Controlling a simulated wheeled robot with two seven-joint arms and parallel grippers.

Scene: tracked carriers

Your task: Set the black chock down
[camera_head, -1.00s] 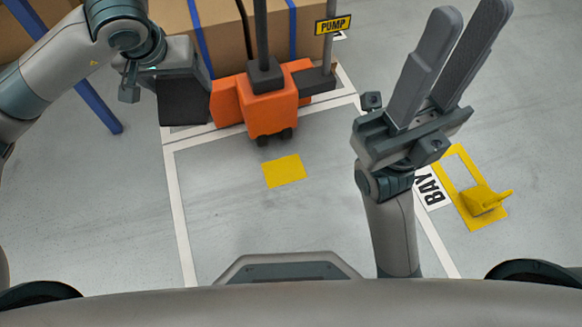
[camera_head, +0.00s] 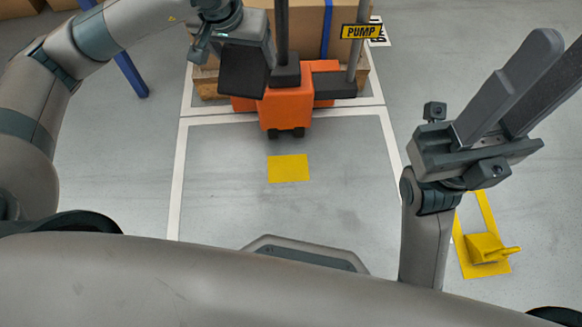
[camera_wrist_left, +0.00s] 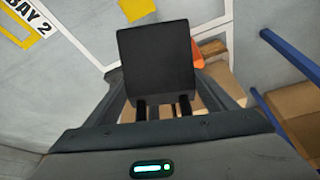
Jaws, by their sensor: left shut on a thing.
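The black chock (camera_head: 242,78) is a dark block held by my left gripper (camera_head: 243,42) at the upper middle of the head view. It covers part of the orange pump truck in the picture. The left wrist view shows the chock (camera_wrist_left: 157,62) filling the space ahead of the left gripper (camera_wrist_left: 165,106), with its fingertips largely hidden. Its height above the floor is hard to tell. My right gripper (camera_head: 548,62) is at the right, its two fingers apart and empty, pointing up and right.
The orange pump truck (camera_head: 285,108) stands before a loaded pallet, with a PUMP sign (camera_head: 361,31) on a post. A yellow floor patch (camera_head: 289,168) lies inside white lines on clear floor. A blue bar (camera_head: 130,75) stands upper left.

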